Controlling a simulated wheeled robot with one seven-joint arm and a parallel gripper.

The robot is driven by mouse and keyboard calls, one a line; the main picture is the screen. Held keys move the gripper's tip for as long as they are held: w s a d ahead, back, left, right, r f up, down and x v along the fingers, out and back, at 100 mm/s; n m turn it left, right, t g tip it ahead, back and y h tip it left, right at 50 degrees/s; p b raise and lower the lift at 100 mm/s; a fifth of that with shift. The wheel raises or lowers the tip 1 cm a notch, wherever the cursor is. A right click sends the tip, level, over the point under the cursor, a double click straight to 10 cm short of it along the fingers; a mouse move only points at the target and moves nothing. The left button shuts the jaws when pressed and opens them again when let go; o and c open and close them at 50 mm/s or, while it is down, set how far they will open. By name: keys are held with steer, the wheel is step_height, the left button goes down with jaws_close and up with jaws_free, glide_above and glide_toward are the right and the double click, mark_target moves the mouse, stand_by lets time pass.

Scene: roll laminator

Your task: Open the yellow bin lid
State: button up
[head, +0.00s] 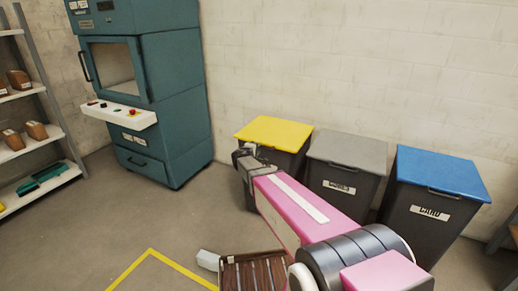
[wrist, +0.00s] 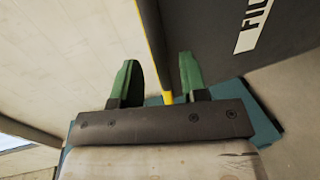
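The yellow lid (head: 275,132) lies shut and flat on the leftmost dark grey bin (head: 287,165). The dark bin front (wrist: 215,35) with a white label fills the upper right there. My gripper (wrist: 160,80) has its two green fingers apart, one on each side of that edge. I cannot tell whether a finger touches it. In the head view my wrist is at the bin's front left, and my arm hides much of its front.
A grey-lidded bin (head: 345,152) and a blue-lidded bin (head: 440,175) stand to the right along the wall. A teal machine (head: 175,85) stands at the left, beside a shelf (head: 35,145). A brown slatted crate (head: 254,274) is low in front. Floor at the left is clear.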

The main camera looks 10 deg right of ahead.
steer(key=shift+x, duration=1.6)
jaws_close()
steer(key=shift+r, duration=0.15)
